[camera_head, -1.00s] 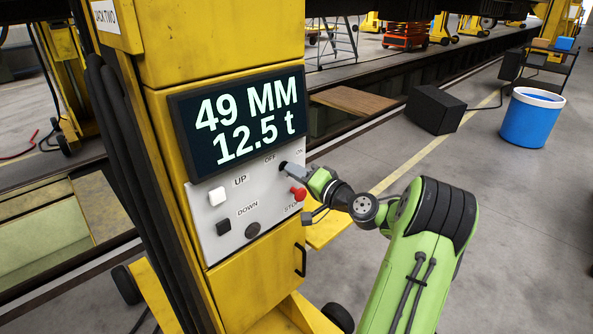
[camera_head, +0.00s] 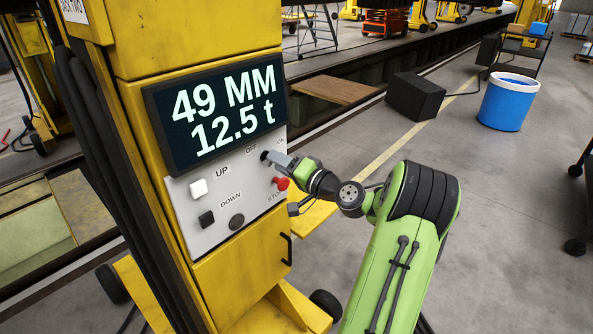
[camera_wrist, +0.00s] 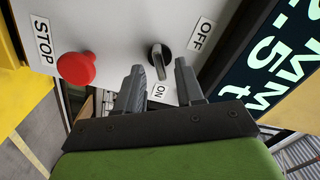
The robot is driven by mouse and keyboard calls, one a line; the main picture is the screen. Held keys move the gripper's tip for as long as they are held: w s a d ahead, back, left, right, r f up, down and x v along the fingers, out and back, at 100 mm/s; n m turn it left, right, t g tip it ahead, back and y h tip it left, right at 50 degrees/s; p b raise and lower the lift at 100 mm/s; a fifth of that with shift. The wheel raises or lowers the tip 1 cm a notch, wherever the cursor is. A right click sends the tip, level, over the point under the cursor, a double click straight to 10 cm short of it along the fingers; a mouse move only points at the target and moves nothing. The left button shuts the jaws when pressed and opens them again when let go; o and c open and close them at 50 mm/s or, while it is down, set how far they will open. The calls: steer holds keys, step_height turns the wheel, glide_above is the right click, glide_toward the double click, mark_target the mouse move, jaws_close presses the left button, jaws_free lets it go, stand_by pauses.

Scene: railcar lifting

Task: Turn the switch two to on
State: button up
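The switch (camera_wrist: 160,60) is a dark round knob with a grey handle bar, on the light grey panel between the OFF and ON labels. In the wrist view one end of the bar points roughly toward the ON label (camera_wrist: 160,92). The OFF label (camera_wrist: 202,33) lies up and right of the knob. My gripper (camera_wrist: 159,72) is open, its two grey fingers apart, with the knob between and just beyond the fingertips; contact cannot be told. In the head view my gripper (camera_head: 272,158) is at the panel's upper right and partly covers the switch.
The red STOP button (camera_wrist: 76,67) sits close beside the switch. White UP (camera_head: 198,188) and black DOWN (camera_head: 206,219) buttons are further left. The display (camera_head: 216,118) reads 49 MM and 12.5 t above the panel.

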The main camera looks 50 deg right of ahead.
steer(key=s+b, duration=0.1)
steer(key=s, duration=1.3)
steer(key=shift+s+d, duration=0.2)
steer(key=shift+s, duration=0.2)
steer(key=w+a+f+n+g+y, duration=0.1)
steer(key=w+a+f+n+g, duration=0.15)
steer(key=a, duration=0.55)
steer(key=w+a+f+n+g+y, duration=0.1)
steer(key=w+a+n+g, duration=0.2)
steer(key=a, duration=0.5)
steer(key=w+a+f+n+g+y, duration=0.1)
steer(key=a+f+n+g, duration=0.15)
steer(key=a+g, duration=0.4)
steer(key=s+a+r+n+h, duration=0.1)
steer(key=s+a, duration=0.3)
steer(key=s, duration=0.4)
steer(key=s+a+r+n+h, duration=0.1)
steer(key=s+a, duration=0.3)
steer(key=s, duration=0.4)
steer(key=shift+a+r+n+h, duration=0.25)
steer(key=shift+a+n+h, duration=0.05)
steer(key=shift+n+h, duration=0.55)
